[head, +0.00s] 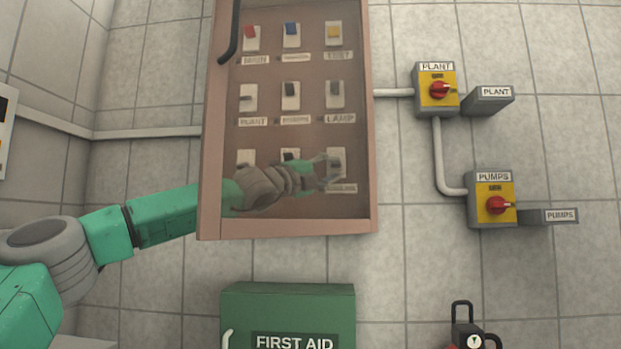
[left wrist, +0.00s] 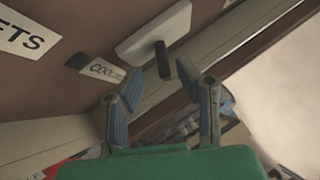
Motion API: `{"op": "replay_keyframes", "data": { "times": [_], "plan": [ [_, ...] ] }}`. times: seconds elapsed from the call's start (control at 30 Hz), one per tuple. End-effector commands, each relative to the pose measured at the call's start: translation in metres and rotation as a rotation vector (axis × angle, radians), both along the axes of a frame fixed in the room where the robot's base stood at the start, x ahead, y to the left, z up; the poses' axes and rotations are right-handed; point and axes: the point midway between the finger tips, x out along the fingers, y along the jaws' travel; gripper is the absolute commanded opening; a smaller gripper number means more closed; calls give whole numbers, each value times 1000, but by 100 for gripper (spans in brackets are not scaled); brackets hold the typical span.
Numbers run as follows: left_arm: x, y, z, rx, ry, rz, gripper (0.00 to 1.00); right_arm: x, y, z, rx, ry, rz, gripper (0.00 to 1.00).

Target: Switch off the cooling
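The cooling switch is the bottom-right one in the wall cabinet; its light plate (head: 336,158) shows in the head view, partly covered by my gripper. In the left wrist view its white plate (left wrist: 155,32) carries a dark toggle lever (left wrist: 187,64), with a label reading "COOLI…" (left wrist: 103,70) beside it. My left gripper (head: 326,170) is at this switch. In the left wrist view the fingers of the left gripper (left wrist: 163,92) are spread and empty, with the lever just beyond the gap between them. Contact with the lever cannot be told. My right gripper is not in view.
The pinkish cabinet frame (head: 288,228) surrounds several other switches, including a lamp switch (head: 335,94) just above. A green first aid box (head: 288,305) is below.

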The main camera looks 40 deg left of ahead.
Motion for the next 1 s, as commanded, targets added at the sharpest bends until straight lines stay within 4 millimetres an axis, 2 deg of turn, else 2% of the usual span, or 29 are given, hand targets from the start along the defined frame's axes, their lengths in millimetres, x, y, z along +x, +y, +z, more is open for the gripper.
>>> {"op": "replay_keyframes", "data": {
  "times": [0.17,0.4,0.6,1.0],
  "plan": [
    [-22,11,-8,-5,-1,1,30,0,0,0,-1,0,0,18],
    [-69,28,-25,-4,-2,3,30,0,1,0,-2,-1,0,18],
    [-95,34,-33,-2,-2,3,30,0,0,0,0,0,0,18],
    [-102,37,-38,-2,0,4,30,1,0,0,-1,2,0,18]
  ]
}}
